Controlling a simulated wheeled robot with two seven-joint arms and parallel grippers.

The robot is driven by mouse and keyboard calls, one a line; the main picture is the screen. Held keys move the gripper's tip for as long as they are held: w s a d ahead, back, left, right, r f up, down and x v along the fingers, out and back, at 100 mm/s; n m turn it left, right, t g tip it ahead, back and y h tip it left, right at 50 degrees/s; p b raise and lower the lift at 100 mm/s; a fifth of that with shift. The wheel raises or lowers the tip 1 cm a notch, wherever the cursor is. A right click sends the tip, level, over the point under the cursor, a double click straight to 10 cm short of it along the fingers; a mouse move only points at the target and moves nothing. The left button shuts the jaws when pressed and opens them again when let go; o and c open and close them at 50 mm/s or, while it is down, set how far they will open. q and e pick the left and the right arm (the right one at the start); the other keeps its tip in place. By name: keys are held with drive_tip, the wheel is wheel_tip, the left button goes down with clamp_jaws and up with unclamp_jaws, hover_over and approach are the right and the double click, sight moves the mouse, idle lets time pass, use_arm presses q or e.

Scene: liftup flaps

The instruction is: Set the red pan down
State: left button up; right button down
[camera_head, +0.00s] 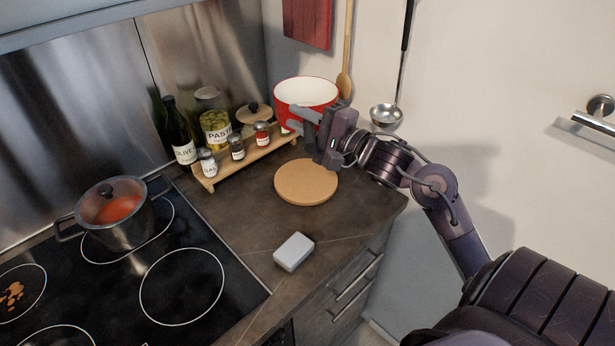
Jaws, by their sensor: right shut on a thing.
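The red pan (284,101) has a white inside and is upright near the back corner of the counter, behind the right end of the spice rack. My right gripper (303,122) is at the near side of the pan, shut on it; the fingers and wrist hide part of its front. Its underside is hidden, so I cannot tell whether it touches anything below. A round cork mat (306,184) lies bare on the counter, nearer than the pan and below my gripper. My left gripper is not in view.
A lidded pot (118,217) stands on the hob (150,290). A grey-white block (294,251) lies on the counter. A ladle (386,116) and wooden spoon (345,60) hang on the wall.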

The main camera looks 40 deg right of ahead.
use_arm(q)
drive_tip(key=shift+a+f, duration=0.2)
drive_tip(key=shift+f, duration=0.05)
use_arm(e)
drive_tip(key=shift+a+f, duration=0.15)
drive_tip(key=shift+f, duration=9.6)
drive_tip(key=c, duration=1.3)
unclamp_jaws()
drive_tip(key=shift+c, duration=0.2)
use_arm(q)
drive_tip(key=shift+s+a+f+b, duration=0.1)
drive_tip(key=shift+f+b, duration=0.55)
drive_tip(key=shift+b, duration=0.2)
use_arm(e)
drive_tip(key=v, duration=1.2)
drive_tip(key=shift+s, duration=0.1)
